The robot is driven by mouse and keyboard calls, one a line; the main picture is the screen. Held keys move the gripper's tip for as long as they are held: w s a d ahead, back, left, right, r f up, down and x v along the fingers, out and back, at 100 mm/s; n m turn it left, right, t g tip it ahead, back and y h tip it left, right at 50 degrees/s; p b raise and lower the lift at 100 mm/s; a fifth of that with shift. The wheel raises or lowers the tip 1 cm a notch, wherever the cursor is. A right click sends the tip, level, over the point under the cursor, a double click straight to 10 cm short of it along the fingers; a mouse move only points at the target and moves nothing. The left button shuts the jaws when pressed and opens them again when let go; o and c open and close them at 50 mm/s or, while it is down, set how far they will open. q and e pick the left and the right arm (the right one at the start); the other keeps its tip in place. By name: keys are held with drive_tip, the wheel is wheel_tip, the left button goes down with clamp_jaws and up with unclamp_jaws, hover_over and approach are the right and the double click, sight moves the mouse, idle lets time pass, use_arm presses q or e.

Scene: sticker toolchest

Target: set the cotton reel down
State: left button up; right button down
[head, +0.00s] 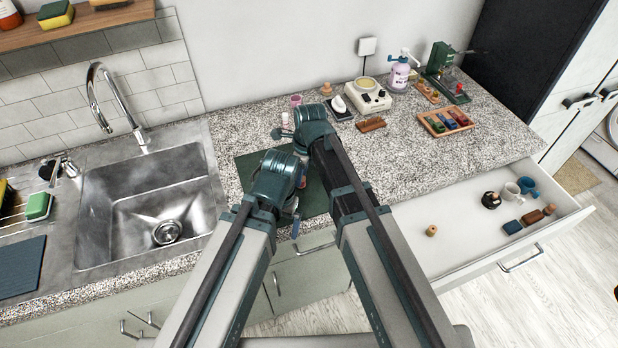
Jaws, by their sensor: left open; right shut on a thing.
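My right gripper (283,133), the upper one, is over the counter near the back edge of the dark green mat (246,172). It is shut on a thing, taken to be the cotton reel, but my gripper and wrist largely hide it. A small pale thing (285,120) shows just beside it; I cannot tell whether it is the held thing. My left gripper (294,212), the lower one, is open over the mat's front part, near the counter's front edge. Its fingers are mostly hidden.
A pink cup (295,100) stands behind my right gripper. A white device (367,96), a lilac bottle (399,76) and a wooden tray (446,122) stand rightward. An open drawer (463,262) holds several small things. The sink (150,205) is at left. The counter's right part is partly clear.

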use_arm(q)
drive_tip(key=shift+d+f, duration=0.15)
use_arm(e)
drive_tip(key=shift+f, duration=0.15)
use_arm(q)
drive_tip(key=shift+a, duration=0.3)
use_arm(e)
drive_tip(key=shift+s+a, duration=0.1)
drive_tip(key=shift+a, duration=0.15)
use_arm(q)
drive_tip(key=shift+d+f, duration=0.1)
use_arm(e)
drive_tip(key=c, duration=1)
unclamp_jaws()
drive_tip(key=shift+d+f, duration=0.1)
drive_tip(key=shift+c, duration=0.2)
drive_tip(key=o, duration=0.4)
drive_tip(key=shift+o, duration=0.2)
use_arm(q)
wheel_tip(320, 180, up, 12)
drive_tip(key=p, duration=1.2)
drive_tip(key=shift+r, duration=0.2)
use_arm(e)
wheel_tip(320, 180, up, 12)
drive_tip(key=d, duration=0.1)
drive_tip(key=shift+s+d+r, duration=0.15)
drive_tip(key=shift+s+r, duration=0.05)
drive_tip(key=shift+s, duration=0.05)
